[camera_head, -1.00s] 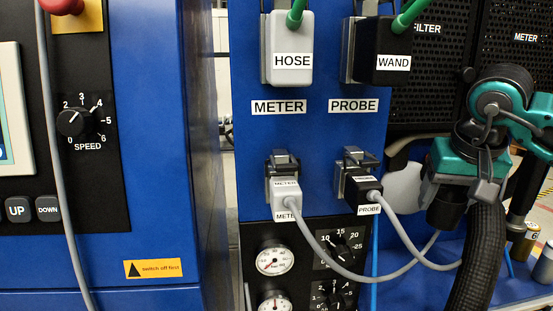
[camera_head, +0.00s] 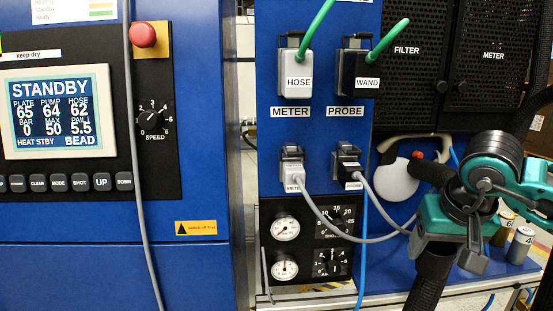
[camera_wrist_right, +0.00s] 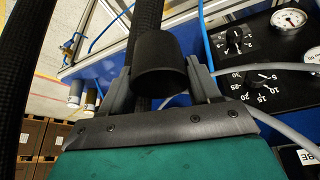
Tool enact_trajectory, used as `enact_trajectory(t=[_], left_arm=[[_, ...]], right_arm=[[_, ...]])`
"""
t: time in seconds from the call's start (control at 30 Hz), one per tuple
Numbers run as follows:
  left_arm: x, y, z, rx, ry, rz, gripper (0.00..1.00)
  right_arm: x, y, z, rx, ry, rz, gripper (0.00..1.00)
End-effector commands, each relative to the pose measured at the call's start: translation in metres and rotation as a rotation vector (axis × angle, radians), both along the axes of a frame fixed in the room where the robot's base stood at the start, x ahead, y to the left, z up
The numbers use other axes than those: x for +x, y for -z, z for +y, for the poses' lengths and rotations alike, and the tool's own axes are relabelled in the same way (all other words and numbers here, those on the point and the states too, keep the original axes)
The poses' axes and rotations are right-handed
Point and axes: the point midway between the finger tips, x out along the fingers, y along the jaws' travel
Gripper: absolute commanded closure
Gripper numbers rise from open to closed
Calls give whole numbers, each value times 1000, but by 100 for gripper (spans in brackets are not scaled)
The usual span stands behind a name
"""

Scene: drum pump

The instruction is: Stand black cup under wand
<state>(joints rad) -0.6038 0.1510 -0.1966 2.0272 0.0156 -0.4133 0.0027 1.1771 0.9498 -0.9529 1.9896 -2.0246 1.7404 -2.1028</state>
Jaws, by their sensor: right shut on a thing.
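The black cup (camera_wrist_right: 160,62) is a dark round piece between the two grey fingers of my right gripper (camera_wrist_right: 163,85) in the right wrist view. The fingers are shut on it. In the head view my right gripper (camera_head: 445,245) hangs at the lower right, in front of the blue bench. A black plug labelled WAND (camera_head: 366,83) with a green hose sits on the blue panel. I cannot make out the wand's outlet. My left gripper is not in view.
A dark ribbed hose (camera_wrist_right: 146,25) runs close behind the cup. Grey cables run from the METER and PROBE plugs (camera_head: 347,178) towards my right gripper. Small cans (camera_head: 520,246) stand on the blue bench at right. A white handled container (camera_head: 397,183) is behind my arm.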

Motion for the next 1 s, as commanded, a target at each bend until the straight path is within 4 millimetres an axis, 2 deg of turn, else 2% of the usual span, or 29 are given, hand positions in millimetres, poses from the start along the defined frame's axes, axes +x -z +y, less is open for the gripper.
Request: enact_trajectory(t=[0.03, 0.2, 0.4, 1.0], left_arm=[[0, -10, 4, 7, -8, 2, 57], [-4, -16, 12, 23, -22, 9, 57], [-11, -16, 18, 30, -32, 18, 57], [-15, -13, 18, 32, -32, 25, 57]], right_arm=[[-7, 5, 11, 1, -30, 8, 67], [-31, 31, 43, 3, -114, 7, 67], [-52, 46, 67, 2, -172, 1, 67], [-56, 51, 71, 3, -181, 1, 67]])
